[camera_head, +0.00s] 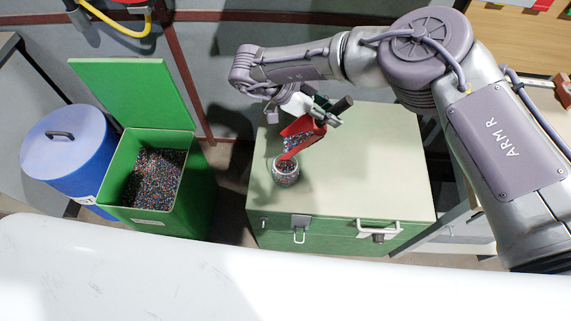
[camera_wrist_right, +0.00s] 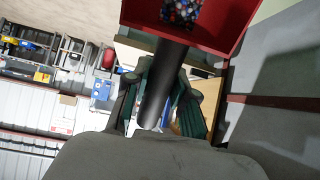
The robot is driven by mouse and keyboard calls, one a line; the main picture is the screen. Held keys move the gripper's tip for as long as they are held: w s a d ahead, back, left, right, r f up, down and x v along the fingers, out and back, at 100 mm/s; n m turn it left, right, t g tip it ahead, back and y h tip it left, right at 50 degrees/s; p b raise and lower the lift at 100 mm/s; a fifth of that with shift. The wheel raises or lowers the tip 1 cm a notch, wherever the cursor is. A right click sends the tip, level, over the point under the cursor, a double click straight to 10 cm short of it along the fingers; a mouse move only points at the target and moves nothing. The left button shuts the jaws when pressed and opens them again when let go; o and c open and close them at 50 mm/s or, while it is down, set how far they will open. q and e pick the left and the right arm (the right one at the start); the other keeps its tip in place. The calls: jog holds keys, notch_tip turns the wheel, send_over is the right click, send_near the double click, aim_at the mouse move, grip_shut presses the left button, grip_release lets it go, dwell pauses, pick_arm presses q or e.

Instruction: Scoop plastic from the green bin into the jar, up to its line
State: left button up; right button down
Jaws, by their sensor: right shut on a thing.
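My right gripper (camera_head: 320,108) is shut on the black handle (camera_wrist_right: 161,85) of a red scoop (camera_head: 303,128). The scoop is tilted down to the left, with its lip just above the jar's mouth, and multicoloured plastic granules lie in it. The scoop also shows at the top of the right wrist view (camera_wrist_right: 225,25). The clear jar (camera_head: 286,172) stands on the green chest and holds granules; its line cannot be made out. The open green bin (camera_head: 196,190) at left holds many mixed granules. My left gripper is in neither view.
The green chest (camera_head: 385,165) has a pale top, clear to the right of the jar, and latches in front. The bin's raised green lid (camera_head: 135,90) stands behind it. A blue drum (camera_head: 68,145) with a lid stands at far left.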

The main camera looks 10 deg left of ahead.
jog(key=shift+w+d+f+y+p, duration=0.1)
jog(key=shift+d+y+p, duration=0.5)
jog(key=shift+d+p, duration=0.2)
jog(key=shift+w+d+f+y+p, duration=0.1)
jog(key=shift+d+f+y+p, duration=0.15)
jog(key=shift+d+f+y, duration=0.4)
jog(key=shift+w+d+f+y+p, duration=0.1)
jog(key=shift+d+f+y+p, duration=0.1)
jog(key=shift+d+f+y, duration=0.35)
jog(key=shift+d+r, duration=0.15)
jog(key=d+f+y, duration=0.2)
jog(key=d+y, duration=0.1)
jog(key=shift+w+g+y, duration=0.15)
jog(key=shift+g+y, duration=0.15)
jog(key=shift+g, duration=0.1)
